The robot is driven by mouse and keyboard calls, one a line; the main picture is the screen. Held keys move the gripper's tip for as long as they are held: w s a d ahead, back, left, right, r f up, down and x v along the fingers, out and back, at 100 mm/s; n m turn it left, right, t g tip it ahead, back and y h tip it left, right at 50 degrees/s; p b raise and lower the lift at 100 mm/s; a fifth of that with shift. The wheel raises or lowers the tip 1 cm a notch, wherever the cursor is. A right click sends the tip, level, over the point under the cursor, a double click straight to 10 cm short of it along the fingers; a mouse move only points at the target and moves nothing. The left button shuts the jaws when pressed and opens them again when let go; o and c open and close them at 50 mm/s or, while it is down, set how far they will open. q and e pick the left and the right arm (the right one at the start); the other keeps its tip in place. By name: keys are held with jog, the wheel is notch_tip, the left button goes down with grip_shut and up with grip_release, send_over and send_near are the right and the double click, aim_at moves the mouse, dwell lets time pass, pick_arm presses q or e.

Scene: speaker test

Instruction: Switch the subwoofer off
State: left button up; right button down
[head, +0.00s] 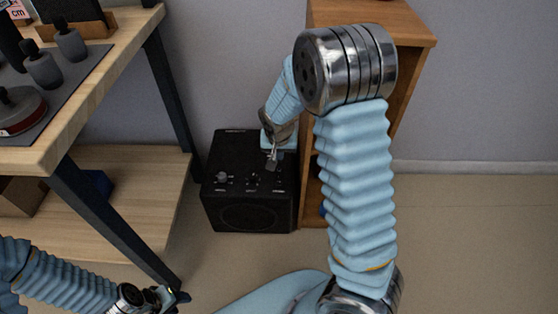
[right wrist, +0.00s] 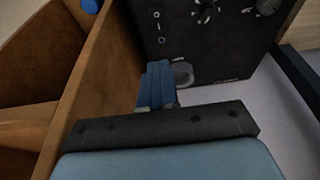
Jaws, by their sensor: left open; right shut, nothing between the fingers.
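The subwoofer (head: 250,215) is a black box on the floor, with knobs and small controls on its upper face. It also shows in the right wrist view (right wrist: 225,45), where a grey rounded control (right wrist: 183,72) lies right beside my fingertips. My right gripper (head: 271,162) is shut and empty at the right part of the control face; its blue fingers (right wrist: 158,82) show in the wrist view. I cannot tell whether they touch the control, and the switch's setting is not readable. My left gripper (head: 172,297) is open and empty at the lower left, away from the subwoofer.
A wooden cabinet (head: 415,35) stands close to the right of the subwoofer, with open shelves in the right wrist view (right wrist: 95,75). A table (head: 100,95) with dark legs and a lower shelf (head: 125,190) stands at left. Floor in front of the subwoofer is clear.

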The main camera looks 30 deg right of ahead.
jog(key=b, duration=0.1)
send_near(279, 179)
jog(key=w+f, duration=0.1)
jog(key=w+d+f, duration=0.1)
jog(key=f, duration=0.3)
jog(key=shift+w+d, duration=0.35)
jog(key=shift+w, duration=0.05)
jog(key=shift+f, duration=0.65)
jog(key=shift+f, duration=0.1)
jog(key=shift+s+a, duration=0.4)
jog(key=shift+s, duration=0.25)
